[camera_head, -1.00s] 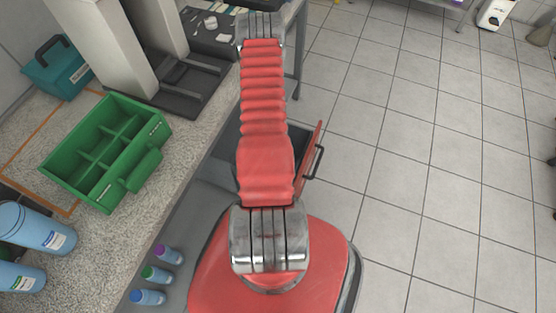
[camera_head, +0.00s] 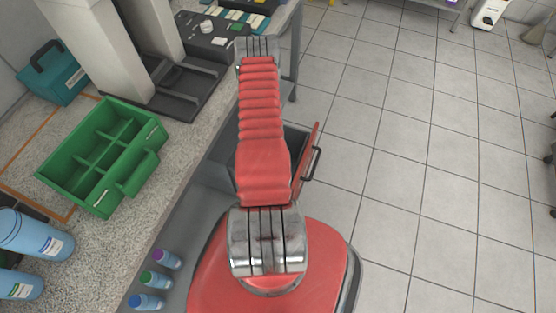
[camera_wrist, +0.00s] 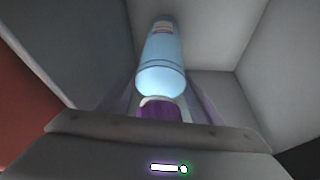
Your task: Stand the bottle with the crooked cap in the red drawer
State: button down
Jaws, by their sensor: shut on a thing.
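My gripper (camera_wrist: 163,108) is shut on a light blue bottle (camera_wrist: 163,65) by its purple cap (camera_wrist: 158,108) end. A white ring shows unevenly at the cap's edge, but the jaws hide much of the cap. The bottle points away from the wrist camera, between grey walls that look like the inside of the drawer. I cannot tell whether its far end touches the floor. The open drawer has a red front (camera_head: 311,165) and grey inside, partly hidden by my arm in the head view. My gripper and the held bottle are hidden there.
Bottles with purple (camera_head: 166,259), green (camera_head: 155,279) and blue (camera_head: 145,301) caps stand at lower left. A green divided crate (camera_head: 150,165) and large blue bottles (camera_head: 35,235) are on the counter. Tiled floor at right is clear.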

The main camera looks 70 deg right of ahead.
jog(key=shift+f, duration=0.85)
jog(key=c, duration=0.6)
grip_release()
jog(key=shift+f, duration=0.1)
jog(key=shift+v, duration=6.1)
jog(key=shift+w, duration=0.1)
